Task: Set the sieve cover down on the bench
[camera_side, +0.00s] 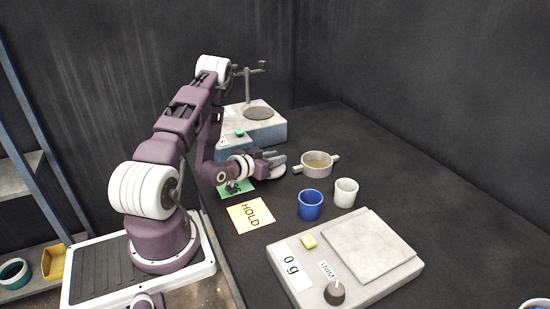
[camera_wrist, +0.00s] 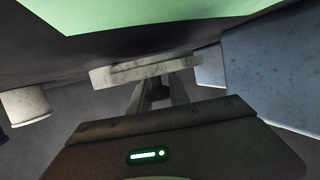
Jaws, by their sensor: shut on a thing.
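My gripper (camera_side: 279,162) is shut on the sieve cover, a thin grey disc (camera_side: 268,154). It is partly hidden behind the fingers in the side view. In the wrist view the cover (camera_wrist: 130,73) shows edge-on across my fingertips (camera_wrist: 158,88). The cover is low over the dark bench (camera_side: 360,140), between the machine and the sieve; I cannot tell whether it touches the bench. The round sieve (camera_side: 316,164) with two side handles stands on the bench just right of my gripper, apart from it.
The vibrating screen machine (camera_side: 270,130), with a dark round plate and a post, stands behind my gripper. A green card (camera_side: 236,188) and a yellow HOLD card (camera_side: 250,214) lie in front. Blue (camera_side: 311,206) and white (camera_side: 345,191) cups and a scale (camera_side: 375,250) stand nearer. The back-right bench is clear.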

